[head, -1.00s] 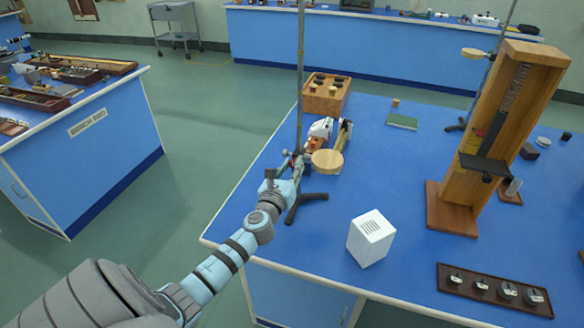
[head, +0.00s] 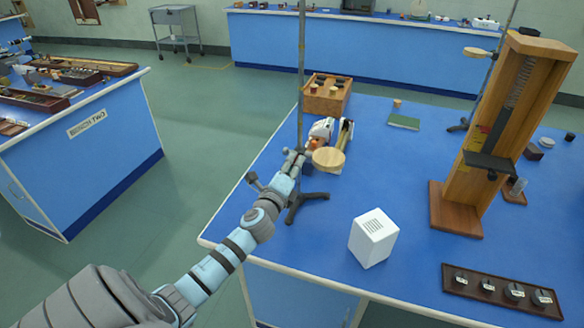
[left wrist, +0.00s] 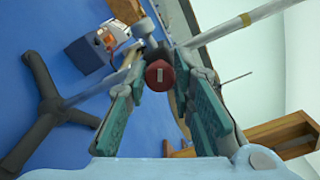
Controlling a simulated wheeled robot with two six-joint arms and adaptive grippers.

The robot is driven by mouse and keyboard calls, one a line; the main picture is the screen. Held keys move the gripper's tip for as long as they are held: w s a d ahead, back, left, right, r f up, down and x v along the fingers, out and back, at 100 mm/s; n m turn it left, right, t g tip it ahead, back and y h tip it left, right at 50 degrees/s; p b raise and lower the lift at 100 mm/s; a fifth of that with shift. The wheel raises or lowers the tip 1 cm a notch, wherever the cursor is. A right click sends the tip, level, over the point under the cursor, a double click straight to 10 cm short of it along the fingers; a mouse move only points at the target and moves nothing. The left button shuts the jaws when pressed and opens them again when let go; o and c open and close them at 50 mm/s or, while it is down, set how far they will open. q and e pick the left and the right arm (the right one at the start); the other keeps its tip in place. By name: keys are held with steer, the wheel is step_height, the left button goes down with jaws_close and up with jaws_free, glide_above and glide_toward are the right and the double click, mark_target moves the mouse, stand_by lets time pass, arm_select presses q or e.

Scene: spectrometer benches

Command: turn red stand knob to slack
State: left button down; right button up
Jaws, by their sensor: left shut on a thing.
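In the left wrist view, the red stand knob (left wrist: 160,74) sits between the two fingertips of my left gripper (left wrist: 160,85), with a pale slot line on its face. The gripper is shut on the knob. In the head view my left gripper (head: 292,160) is at the rod of the near stand (head: 300,80), and it hides the knob there. The stand's dark tripod base (head: 306,201) rests on the blue bench; the base also shows in the left wrist view (left wrist: 48,115). A round wooden disc (head: 328,160) is beside the rod. My right gripper is not in view.
A white box (head: 373,238) stands on the bench in front of the stand. A wooden box with dark knobs (head: 327,94) is behind it. A tall wooden frame (head: 500,130) and a tray of weights (head: 502,291) are at the right.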

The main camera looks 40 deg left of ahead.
arm_select(q)
steer(key=n+b, duration=0.2)
steer(key=n, duration=0.4)
steer(key=shift+f, duration=0.2)
steer(key=n+b, duration=0.2)
steer(key=n, duration=0.3)
steer(key=shift+n, duration=0.4)
steer(key=shift+r, duration=0.1)
steer(key=c, duration=1.4)
jaws_free()
steer(key=shift+s, duration=0.1)
steer(key=v, duration=1.2)
